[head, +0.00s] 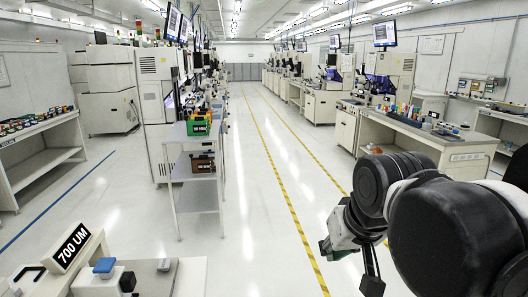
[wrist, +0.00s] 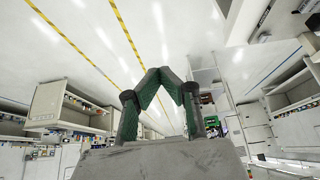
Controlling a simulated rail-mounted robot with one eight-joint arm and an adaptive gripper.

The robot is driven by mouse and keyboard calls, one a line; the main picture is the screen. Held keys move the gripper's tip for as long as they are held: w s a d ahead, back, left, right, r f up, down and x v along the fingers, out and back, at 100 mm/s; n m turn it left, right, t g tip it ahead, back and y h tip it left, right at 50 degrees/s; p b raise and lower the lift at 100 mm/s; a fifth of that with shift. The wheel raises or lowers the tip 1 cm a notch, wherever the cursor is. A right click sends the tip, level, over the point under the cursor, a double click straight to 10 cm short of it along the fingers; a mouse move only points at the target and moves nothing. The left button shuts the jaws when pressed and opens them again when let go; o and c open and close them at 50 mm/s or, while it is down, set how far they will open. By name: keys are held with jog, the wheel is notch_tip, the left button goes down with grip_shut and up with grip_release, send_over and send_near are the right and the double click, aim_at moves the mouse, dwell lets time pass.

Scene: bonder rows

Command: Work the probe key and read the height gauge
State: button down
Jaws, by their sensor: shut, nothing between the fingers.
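A black and white sign reading "700 UM" (head: 73,248) stands at the lower left of the head view, on a pale bench fixture. Beside it is a pale block with a blue key-like cap (head: 104,266) and a dark knob (head: 127,281). I cannot tell for sure which of these is the probe key. My gripper (wrist: 160,74) shows in the wrist view with its two green-padded fingers meeting at the tips, holding nothing. In the head view my arm is at the lower right, well apart from the fixture.
A grey shelf cart (head: 198,197) with a green bin (head: 198,128) stands left of the aisle. A long bench (head: 425,140) with small items is on the right. A white rack (head: 40,165) is at the left. The floor aisle between yellow lines is clear.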

jog(key=s+d+f+m+t+h, duration=0.1)
jog(key=s+d+f, duration=0.5)
jog(key=s+f, duration=0.1)
jog(key=shift+d+f+b, duration=0.25)
jog(key=shift+f+b, duration=0.05)
jog(key=shift+f, duration=0.1)
jog(key=shift+s, duration=0.1)
dwell(1.4)
